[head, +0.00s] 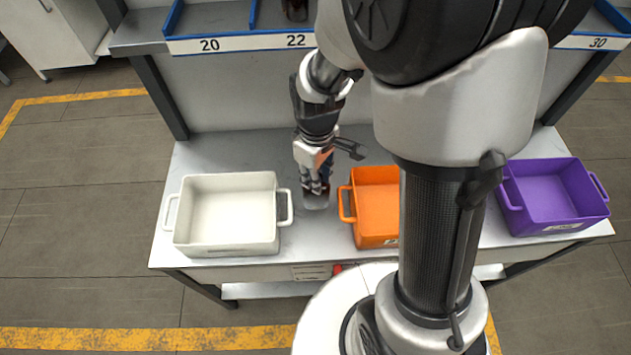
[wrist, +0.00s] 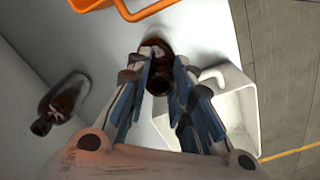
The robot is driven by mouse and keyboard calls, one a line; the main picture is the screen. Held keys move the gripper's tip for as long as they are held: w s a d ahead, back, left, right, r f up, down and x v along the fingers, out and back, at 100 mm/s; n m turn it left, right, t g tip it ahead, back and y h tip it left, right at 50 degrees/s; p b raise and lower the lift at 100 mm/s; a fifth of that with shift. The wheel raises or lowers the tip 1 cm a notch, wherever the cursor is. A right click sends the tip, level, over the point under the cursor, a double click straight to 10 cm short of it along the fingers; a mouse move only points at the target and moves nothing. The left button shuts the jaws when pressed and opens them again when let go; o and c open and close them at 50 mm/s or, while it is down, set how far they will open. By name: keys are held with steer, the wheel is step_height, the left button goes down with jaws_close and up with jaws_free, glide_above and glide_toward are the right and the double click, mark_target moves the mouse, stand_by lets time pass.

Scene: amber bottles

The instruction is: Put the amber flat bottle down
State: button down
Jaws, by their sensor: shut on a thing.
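My gripper (head: 316,188) points down over the grey table, between the white bin and the orange bin. In the wrist view its blue-padded fingers (wrist: 166,98) are shut on a dark brown amber bottle (wrist: 158,74), with the round mouth toward the camera. In the head view the fingers mostly hide the held bottle. I cannot tell whether its base touches the table. A second dark amber bottle (wrist: 64,102) is on the table at the left of the wrist view, apart from my gripper. My arm hides it in the head view.
The white bin (head: 228,243) stands close left of my gripper, the orange bin (head: 375,232) close right. A purple bin (head: 553,212) stands farther right. A numbered shelf (head: 240,43) with blue-edged trays runs above the table's back. Bare table (head: 228,150) lies behind the white bin.

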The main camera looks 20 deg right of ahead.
steer(key=shift+f+b, duration=0.6)
steer(key=shift+f, duration=1.45)
steer(key=c, duration=1.4)
jaws_free()
